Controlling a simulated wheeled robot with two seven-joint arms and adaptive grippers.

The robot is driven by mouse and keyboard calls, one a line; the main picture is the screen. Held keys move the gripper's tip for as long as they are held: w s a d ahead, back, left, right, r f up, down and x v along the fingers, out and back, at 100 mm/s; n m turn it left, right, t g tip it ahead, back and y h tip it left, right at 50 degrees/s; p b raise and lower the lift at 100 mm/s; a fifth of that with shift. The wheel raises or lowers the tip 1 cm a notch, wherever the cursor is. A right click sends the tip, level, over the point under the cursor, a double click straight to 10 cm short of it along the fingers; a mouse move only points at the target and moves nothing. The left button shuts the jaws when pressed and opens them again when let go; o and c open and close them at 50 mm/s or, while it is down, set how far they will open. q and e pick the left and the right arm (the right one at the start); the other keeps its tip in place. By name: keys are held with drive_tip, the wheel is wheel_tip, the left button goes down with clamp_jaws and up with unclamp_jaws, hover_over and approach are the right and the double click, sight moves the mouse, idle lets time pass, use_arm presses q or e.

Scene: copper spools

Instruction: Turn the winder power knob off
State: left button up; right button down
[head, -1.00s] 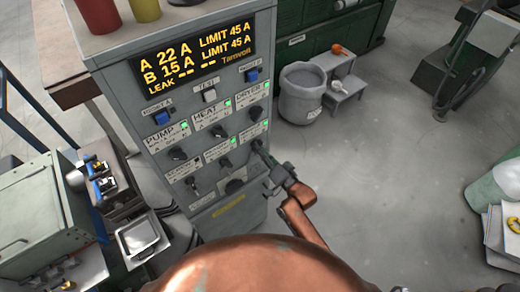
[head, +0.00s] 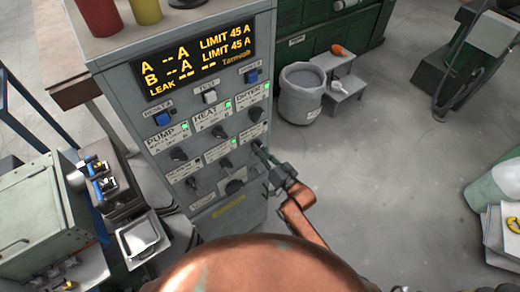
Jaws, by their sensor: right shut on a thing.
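The grey control cabinet (head: 240,207) has two rows of black knobs under an amber display (head: 196,62). The display shows dashes for A and B, with limits of 45 A. The upper row carries the pump knob (head: 178,154), heat knob (head: 219,132) and dryer knob (head: 255,114). The lower-row labels are too small to read surely. My right gripper (head: 264,156) is shut on the lower-right knob, at the panel's right edge, and its fingers hide most of that knob. No green lamp shows lit beside it. My left gripper is not in view.
Blue buttons (head: 163,118) and a white test button (head: 210,97) sit above the knobs. A grey bucket (head: 301,96) and a small step stool (head: 346,88) stand right of the cabinet. A green box (head: 35,225) and metal tray (head: 142,237) are at left.

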drive_tip(key=n, duration=0.5)
drive_tip(key=shift+d+n, duration=0.1)
drive_tip(key=shift+n, duration=0.2)
idle(0.4)
drive_tip(key=c, duration=2)
unclamp_jaws()
drive_tip(key=v, duration=1.2)
